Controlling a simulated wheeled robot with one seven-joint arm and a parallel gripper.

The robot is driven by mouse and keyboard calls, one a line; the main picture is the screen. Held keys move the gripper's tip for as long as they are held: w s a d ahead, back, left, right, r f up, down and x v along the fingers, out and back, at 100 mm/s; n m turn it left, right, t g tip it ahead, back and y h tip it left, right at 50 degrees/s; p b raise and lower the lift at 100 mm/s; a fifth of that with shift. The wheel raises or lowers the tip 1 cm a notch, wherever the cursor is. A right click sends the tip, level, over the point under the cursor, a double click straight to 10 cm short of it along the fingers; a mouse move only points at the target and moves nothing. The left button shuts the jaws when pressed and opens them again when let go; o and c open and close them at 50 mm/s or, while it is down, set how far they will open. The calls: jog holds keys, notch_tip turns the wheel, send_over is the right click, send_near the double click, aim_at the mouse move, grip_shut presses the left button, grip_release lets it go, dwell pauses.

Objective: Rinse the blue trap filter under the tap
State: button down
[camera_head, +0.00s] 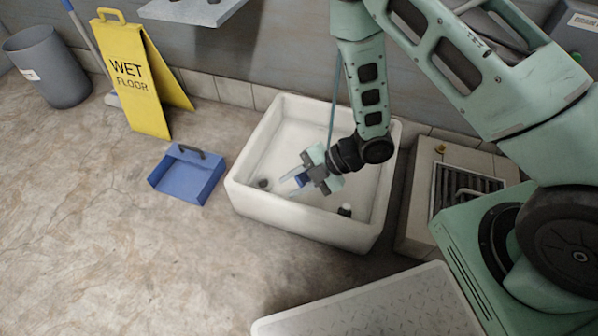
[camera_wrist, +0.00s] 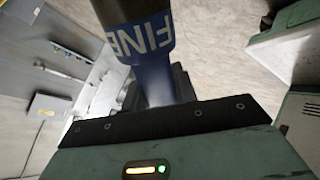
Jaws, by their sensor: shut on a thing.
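My gripper (camera_head: 303,180) is inside the outline of the white floor basin (camera_head: 243,200) in the head view, pointing left. It is shut on the blue trap filter, of which a small blue part (camera_head: 301,180) shows between the fingers. In the wrist view the filter (camera_wrist: 153,62) is large and close, blue with the pale lettering "FINE" and a dark end at the top. Its lower end is hidden behind the gripper body. I cannot make out a tap or running water. A thin blue-green line (camera_head: 334,95) comes down beside my arm towards the basin.
A blue dustpan (camera_head: 187,175) lies left of the basin. A yellow wet-floor sign (camera_head: 138,85) and a grey bin (camera_head: 47,65) stand further left. A grated box (camera_head: 417,205) is close on the right. A pale panel (camera_head: 370,308) is in front. The floor at left is clear.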

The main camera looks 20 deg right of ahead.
jog(key=w+d+f+b, duration=0.3)
jog(key=w+d, duration=0.3)
jog(key=w, duration=0.2)
jog(key=w+d+f+b, duration=0.3)
jog(key=w+d, duration=0.3)
jog(key=w, duration=0.2)
jog(key=shift+w+f, duration=0.15)
jog(key=shift+w, duration=0.2)
dwell(0.8)
jog(key=shift+d, duration=0.1)
